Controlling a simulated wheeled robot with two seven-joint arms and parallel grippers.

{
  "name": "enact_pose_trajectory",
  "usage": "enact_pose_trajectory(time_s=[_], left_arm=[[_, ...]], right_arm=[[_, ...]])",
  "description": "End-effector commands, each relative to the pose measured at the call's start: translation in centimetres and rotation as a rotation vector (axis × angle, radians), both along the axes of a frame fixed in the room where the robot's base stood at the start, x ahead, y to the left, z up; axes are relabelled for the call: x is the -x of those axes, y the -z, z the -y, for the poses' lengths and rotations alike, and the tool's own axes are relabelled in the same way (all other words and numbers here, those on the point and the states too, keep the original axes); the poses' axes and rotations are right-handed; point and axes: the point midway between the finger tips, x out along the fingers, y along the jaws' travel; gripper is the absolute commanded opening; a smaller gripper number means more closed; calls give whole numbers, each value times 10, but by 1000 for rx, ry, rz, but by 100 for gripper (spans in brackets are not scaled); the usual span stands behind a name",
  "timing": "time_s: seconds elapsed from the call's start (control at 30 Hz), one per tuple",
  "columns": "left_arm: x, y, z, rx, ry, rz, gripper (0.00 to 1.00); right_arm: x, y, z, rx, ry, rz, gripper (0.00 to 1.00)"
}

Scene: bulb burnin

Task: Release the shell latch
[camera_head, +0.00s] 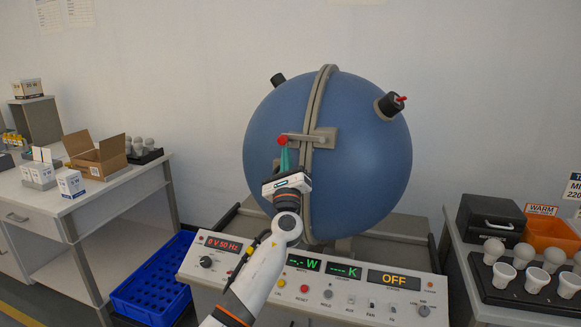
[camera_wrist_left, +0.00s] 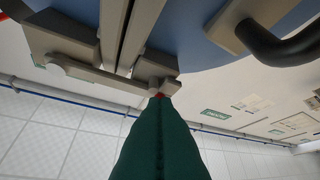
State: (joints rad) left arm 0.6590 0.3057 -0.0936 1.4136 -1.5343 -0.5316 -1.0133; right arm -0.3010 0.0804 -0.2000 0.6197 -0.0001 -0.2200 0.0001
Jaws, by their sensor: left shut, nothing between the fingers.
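The large blue sphere (camera_head: 370,175) is closed, with a grey seam band (camera_head: 318,105) down its front. The shell latch (camera_head: 310,139) is a grey bar lying nearly level across the seam, with a red knob (camera_head: 283,141) at its left end. My left gripper (camera_head: 284,155) is shut and empty, its teal fingertips at or just below the knob. In the left wrist view the fingers (camera_wrist_left: 160,135) reach up to the latch bar (camera_wrist_left: 105,75), and only a bit of the red knob (camera_wrist_left: 158,95) shows past the tips. I cannot tell whether they touch. My right gripper is out of view.
A control panel (camera_head: 345,299) reading OFF stands below the sphere. The left bench (camera_head: 105,195) holds a carton (camera_head: 97,157) and bulbs; a blue crate (camera_head: 150,300) is beside it. At right are a bulb tray (camera_head: 520,300), a black box (camera_head: 490,220) and an orange bin (camera_head: 550,236).

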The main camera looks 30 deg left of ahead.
Motion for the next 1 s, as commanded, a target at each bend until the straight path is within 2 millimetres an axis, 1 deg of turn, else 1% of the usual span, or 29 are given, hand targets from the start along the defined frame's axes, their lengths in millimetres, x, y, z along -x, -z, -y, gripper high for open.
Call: enact_pose_trajectory(time_s=[0.07, 0.57, 0.87, 1.0], left_arm=[[0, -4, -2, 0, 0, -1, 0], [0, -4, -3, -14, 1, -3, 0], [1, -13, -6, -119, 0, -28, 0], [2, -23, -10, -222, -2, -51, 0]], right_arm=[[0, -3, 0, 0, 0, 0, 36], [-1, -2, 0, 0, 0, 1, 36], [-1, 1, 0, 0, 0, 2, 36], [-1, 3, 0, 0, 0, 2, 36]])
